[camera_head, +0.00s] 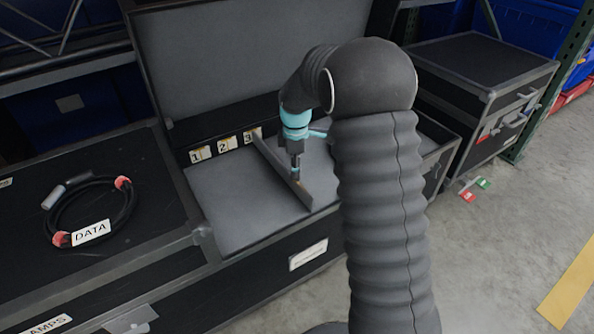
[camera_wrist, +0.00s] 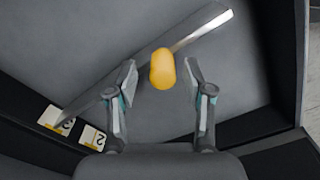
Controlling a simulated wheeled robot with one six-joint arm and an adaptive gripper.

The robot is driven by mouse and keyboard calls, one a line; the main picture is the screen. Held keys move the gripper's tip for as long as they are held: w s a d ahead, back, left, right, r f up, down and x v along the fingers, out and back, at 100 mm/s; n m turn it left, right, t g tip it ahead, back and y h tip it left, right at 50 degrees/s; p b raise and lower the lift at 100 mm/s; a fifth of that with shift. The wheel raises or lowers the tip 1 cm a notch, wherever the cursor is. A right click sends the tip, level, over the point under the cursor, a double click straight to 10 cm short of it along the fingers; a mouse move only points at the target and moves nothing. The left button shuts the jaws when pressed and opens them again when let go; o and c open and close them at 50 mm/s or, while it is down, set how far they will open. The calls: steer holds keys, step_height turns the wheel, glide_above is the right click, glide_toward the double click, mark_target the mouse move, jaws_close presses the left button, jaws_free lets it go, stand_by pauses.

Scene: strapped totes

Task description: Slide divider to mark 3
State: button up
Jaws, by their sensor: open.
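The divider (camera_head: 289,177) is a thin grey panel standing in the open case, running from the back wall towards the front. Its back end is at the label for mark 3 (camera_head: 250,137), close to that label's right side. In the wrist view the divider (camera_wrist: 202,30) runs diagonally, with its lower-left end by the 3 label (camera_wrist: 53,119). A yellow knob (camera_wrist: 162,69) shows on it. My gripper (camera_wrist: 161,72) is open, with one finger on each side of the knob; I cannot tell whether either touches it. In the head view my gripper (camera_head: 296,172) is down at the divider and hides the knob.
The 1 label (camera_head: 197,155) and 2 label (camera_head: 225,145) are to the left. The case floor (camera_head: 245,205) left of the divider is clear. The raised lid (camera_head: 240,60) stands behind. A coiled cable (camera_head: 90,212) lies on the left case. My arm hides the case's right part.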

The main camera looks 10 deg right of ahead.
step_height(320, 180, up, 10)
stand_by(0.4)
steer(key=m, duration=0.1)
steer(key=s+f+m, duration=0.1)
steer(key=m, duration=0.1)
steer(key=f+m, duration=0.1)
steer(key=shift+s+d+f+m, duration=0.1)
steer(key=shift+s+f+m, duration=0.1)
steer(key=shift+f+m, duration=0.1)
steer(key=s+d+r+m+t, duration=0.1)
steer(key=s+r+m+t, duration=0.1)
steer(key=s, duration=0.8)
steer(key=s+d+r+m+t, duration=0.1)
steer(key=s+r+m, duration=0.4)
steer(key=s, duration=0.6)
steer(key=s+d+r+m+t, duration=0.2)
steer(key=s+r+m, duration=0.2)
steer(key=s, duration=0.7)
steer(key=shift+s+d+t, duration=0.2)
steer(key=shift+d+t, duration=0.1)
steer(key=shift+d, duration=0.05)
